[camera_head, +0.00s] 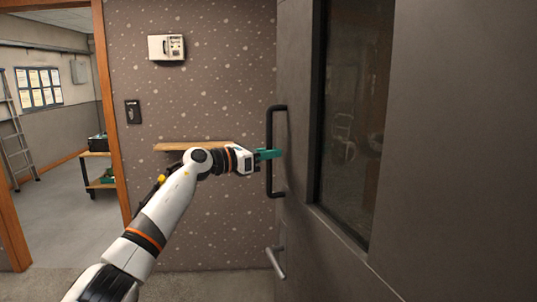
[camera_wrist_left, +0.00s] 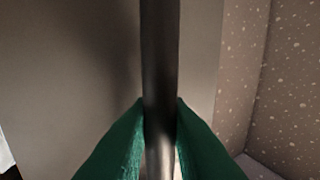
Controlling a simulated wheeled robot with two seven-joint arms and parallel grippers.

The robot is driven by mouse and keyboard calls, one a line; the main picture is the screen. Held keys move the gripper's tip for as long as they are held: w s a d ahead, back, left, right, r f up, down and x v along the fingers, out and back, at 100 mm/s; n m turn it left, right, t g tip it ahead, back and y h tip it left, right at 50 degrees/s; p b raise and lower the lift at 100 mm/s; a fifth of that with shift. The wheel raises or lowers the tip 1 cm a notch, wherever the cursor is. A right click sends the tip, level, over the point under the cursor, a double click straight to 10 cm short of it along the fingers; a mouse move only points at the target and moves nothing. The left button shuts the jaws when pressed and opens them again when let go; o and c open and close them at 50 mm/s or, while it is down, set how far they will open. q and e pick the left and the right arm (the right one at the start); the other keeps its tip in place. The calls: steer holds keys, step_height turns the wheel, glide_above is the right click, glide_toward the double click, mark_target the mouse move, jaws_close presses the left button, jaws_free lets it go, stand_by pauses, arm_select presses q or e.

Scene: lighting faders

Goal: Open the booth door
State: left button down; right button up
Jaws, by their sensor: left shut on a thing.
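The booth door (camera_head: 430,120) is a grey panel filling the right of the head view, with a tall dark window (camera_head: 352,110). A black vertical pull handle (camera_head: 270,180) stands out near its left edge, and a metal lever (camera_head: 276,263) sits lower down. My left gripper (camera_head: 270,154) is at the middle of the pull handle. In the left wrist view the green fingers (camera_wrist_left: 160,125) are shut on the handle bar (camera_wrist_left: 160,60), one on each side. I cannot tell how far the door stands from its frame. My right gripper is not in view.
A narrow wooden shelf (camera_head: 190,147) is on the speckled wall behind my left arm. A white box (camera_head: 166,47) and a dark wall plate (camera_head: 133,111) hang there. On the left, a wood-framed opening (camera_head: 112,130) shows a cart (camera_head: 98,170) and a ladder (camera_head: 14,135).

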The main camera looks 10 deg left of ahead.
arm_select(q)
steer(key=shift+w, duration=0.1)
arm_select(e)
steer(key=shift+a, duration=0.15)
arm_select(q)
steer(key=c, duration=1.4)
jaws_free()
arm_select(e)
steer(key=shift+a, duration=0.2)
